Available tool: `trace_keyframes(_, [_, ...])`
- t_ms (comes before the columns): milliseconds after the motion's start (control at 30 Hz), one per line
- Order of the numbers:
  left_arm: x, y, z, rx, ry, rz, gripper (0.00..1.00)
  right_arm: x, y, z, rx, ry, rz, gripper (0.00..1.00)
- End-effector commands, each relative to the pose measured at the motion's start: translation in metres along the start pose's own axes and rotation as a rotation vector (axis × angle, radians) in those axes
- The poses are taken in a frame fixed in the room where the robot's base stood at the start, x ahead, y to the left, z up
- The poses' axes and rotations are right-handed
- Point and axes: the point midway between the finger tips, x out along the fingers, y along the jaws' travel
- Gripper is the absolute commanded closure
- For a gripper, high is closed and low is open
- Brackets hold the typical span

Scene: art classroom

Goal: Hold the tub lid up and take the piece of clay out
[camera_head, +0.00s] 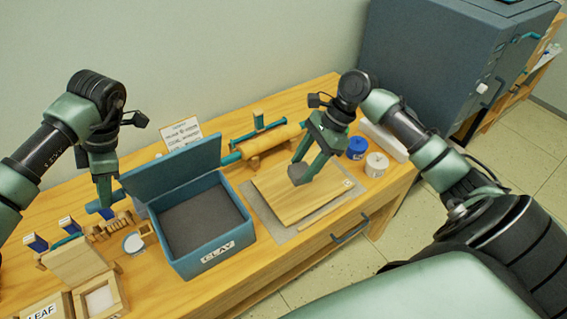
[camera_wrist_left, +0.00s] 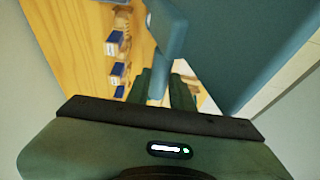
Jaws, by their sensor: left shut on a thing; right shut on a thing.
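The blue tub labelled CLAY (camera_head: 240,238) stands open on the table, with a dark grey inside. Its lid (camera_head: 172,168) is tilted up at the back-left edge. My left gripper (camera_head: 104,203) is shut on the lid's blue handle (camera_head: 118,196) at the left; the lid (camera_wrist_left: 232,40) also shows in the left wrist view, close to the fingers (camera_wrist_left: 172,95). My right gripper (camera_head: 305,168) is shut on a small dark grey piece of clay (camera_head: 298,175), outside the tub and over the wooden board (camera_head: 285,207). I cannot tell the exact gap beneath the clay.
A rolling pin (camera_head: 270,139) lies behind the board. A blue jar (camera_head: 357,147) and a white jar (camera_head: 376,165) stand right of it. A card sign (camera_head: 181,132) stands behind the lid. Wooden boxes (camera_head: 98,296) and several small tools crowd the left.

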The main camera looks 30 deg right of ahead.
Motion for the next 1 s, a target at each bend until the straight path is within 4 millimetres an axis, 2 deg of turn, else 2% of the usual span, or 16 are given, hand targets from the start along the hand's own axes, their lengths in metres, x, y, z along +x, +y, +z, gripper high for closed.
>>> trace_keyframes(33, [0.006,0.004,-0.001,-0.012,0.005,0.011,1.0,-0.005,-0.001,-0.004,-0.003,0.035,-0.003,1.0])
trace_keyframes(167, [0.006,0.004,-0.001,-0.012,0.005,0.01,1.0,-0.012,0.003,-0.013,0.001,0.081,0.0,1.0])
trace_keyframes(1000, [0.006,0.004,-0.001,-0.011,0.005,0.01,1.0,-0.061,0.069,-0.07,0.003,0.091,0.001,1.0])
